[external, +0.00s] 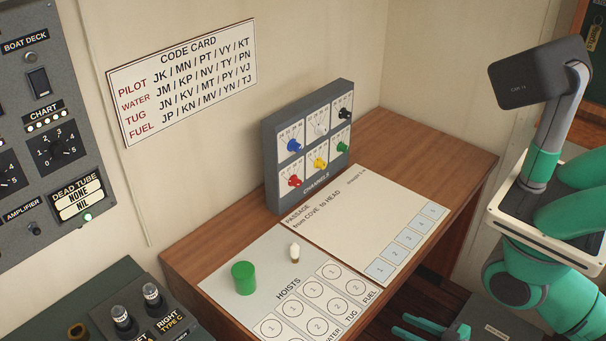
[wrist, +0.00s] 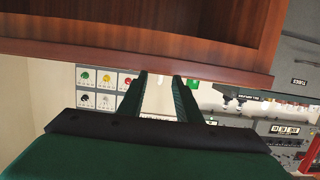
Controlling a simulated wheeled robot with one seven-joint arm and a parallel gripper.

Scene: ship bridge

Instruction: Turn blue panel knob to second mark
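The blue panel knob (external: 293,146) is at the upper left of the grey channels panel (external: 271,166), which stands on the wooden desk against the wall. Its marks are too small to read. In the wrist view, the panel (wrist: 92,88) appears upside down, and the blue knob seems hidden behind the left finger. My gripper (external: 400,324) is low at the bottom of the external view, in front of the desk and well away from the panel. Its fingers (wrist: 160,76) are apart with nothing between them.
Other knobs are white (external: 320,129), black (external: 345,114), red (external: 295,181), yellow (external: 320,162) and green (external: 342,146). A green cylinder (external: 244,278) and a small white peg (external: 295,252) stand on the hoists sheet. The desk edge (wrist: 210,72) crosses the wrist view above my fingers.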

